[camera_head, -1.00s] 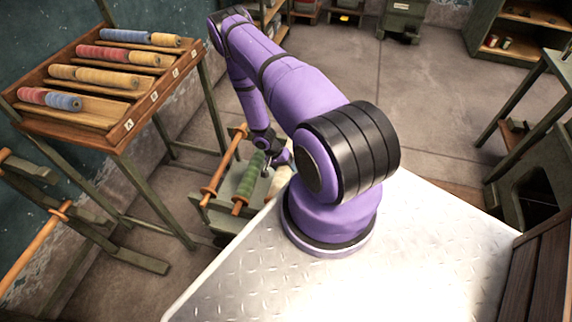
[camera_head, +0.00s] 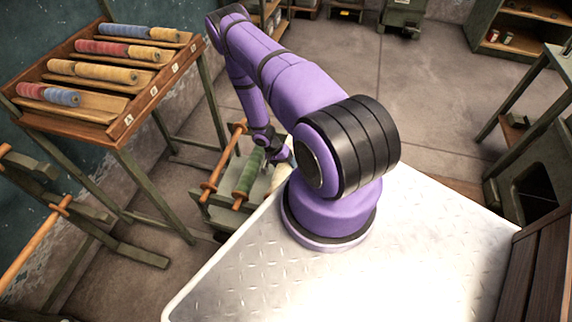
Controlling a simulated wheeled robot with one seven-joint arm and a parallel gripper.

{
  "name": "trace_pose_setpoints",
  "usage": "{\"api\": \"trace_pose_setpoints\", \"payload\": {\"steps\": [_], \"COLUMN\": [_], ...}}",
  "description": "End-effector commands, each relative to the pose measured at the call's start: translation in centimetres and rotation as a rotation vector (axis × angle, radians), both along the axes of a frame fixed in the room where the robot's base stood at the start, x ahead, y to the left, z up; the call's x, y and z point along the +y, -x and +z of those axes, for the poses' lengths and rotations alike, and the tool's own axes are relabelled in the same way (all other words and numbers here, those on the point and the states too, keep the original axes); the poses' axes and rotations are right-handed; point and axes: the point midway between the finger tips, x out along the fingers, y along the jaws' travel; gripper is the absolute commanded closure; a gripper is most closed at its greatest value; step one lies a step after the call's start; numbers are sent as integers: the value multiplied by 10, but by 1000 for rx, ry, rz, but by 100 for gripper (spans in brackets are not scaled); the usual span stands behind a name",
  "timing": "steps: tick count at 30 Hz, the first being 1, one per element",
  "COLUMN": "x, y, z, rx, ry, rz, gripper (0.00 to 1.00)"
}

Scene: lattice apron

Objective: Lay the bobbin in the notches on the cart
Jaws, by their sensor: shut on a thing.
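My gripper (camera_head: 276,158) is at the end of the purple arm, low over the olive cart (camera_head: 215,212). It is shut on a bobbin, apparently the cream one (camera_head: 280,176), which is partly hidden by my arm and base deck. A green bobbin (camera_head: 249,175) with orange-brown rod ends lies slantwise on the cart, just left of the gripper. A bare orange-brown rod (camera_head: 221,162) lies roughly parallel to it, further left. The notches are too small and too covered to make out, so I cannot tell whether the held bobbin touches them.
A sloped wooden rack (camera_head: 118,128) with several red, blue and yellow bobbins stands at the left. Below it, a green stand (camera_head: 85,225) holds an orange rod (camera_head: 38,242). A green table (camera_head: 540,100) and cabinet are at the right. The floor beyond the arm is clear.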

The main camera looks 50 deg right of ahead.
Motion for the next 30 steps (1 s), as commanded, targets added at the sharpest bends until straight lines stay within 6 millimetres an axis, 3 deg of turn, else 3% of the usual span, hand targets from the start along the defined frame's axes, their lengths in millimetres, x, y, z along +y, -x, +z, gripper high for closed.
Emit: {"api": "trace_pose_setpoints", "payload": {"steps": [30], "x": [0], "y": [0], "z": [-15], "rx": [0], "ry": [0], "rz": [-1], "gripper": [72]}}
